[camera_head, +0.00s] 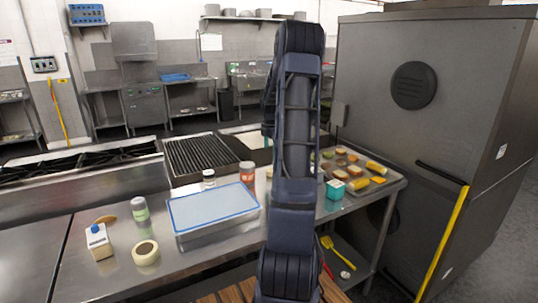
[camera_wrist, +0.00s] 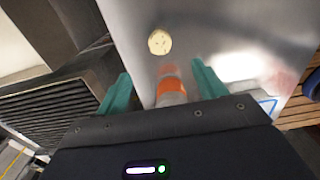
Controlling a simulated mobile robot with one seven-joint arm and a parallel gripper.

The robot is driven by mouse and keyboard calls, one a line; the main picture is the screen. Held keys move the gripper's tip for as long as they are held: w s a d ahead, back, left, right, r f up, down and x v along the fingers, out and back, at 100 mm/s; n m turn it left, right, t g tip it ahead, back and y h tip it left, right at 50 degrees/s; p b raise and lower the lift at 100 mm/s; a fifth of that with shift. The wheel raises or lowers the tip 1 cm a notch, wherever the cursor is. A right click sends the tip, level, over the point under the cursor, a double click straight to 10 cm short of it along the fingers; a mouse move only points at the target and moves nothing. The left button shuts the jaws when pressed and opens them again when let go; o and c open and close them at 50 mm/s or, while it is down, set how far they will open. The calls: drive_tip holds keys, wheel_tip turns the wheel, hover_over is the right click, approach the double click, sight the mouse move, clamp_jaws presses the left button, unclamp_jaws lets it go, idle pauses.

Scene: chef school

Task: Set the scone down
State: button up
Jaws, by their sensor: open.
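A round, pale cream thing that looks like the scone (camera_wrist: 159,42) lies on the bare steel counter (camera_wrist: 205,25) in the wrist view. My gripper (camera_wrist: 160,70) is open, its two teal fingers apart, with the scone showing beyond the fingertips and between their lines. Nothing is held. I cannot tell how far above the counter the fingers are. In the head view my dark arm hides the gripper and I cannot make out the scone there.
An orange-labelled jar (camera_head: 247,172) stands left of my arm and shows between the fingers (camera_wrist: 171,88). A blue-rimmed tray (camera_head: 212,206), a tape roll (camera_head: 146,252) and a carton (camera_head: 98,241) are left. A food tray (camera_head: 392,186) and teal box (camera_head: 335,189) are right.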

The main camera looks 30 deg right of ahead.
drive_tip(key=s+a+r+m+t+h, duration=0.15)
drive_tip(key=s+a+r+m, duration=0.65)
drive_tip(key=s+a+r, duration=0.8)
drive_tip(key=s+a+m+t, duration=0.1)
drive_tip(key=s+a+m, duration=0.4)
drive_tip(key=s, duration=0.5)
drive_tip(key=s+a+f+m+t+y, duration=0.1)
drive_tip(key=s+a+m, duration=0.4)
drive_tip(key=s, duration=0.6)
drive_tip(key=shift+a+f+t, duration=0.3)
drive_tip(key=shift+a+t, duration=0.25)
drive_tip(key=shift+a, duration=0.6)
drive_tip(key=shift+y, duration=0.25)
idle(2.9)
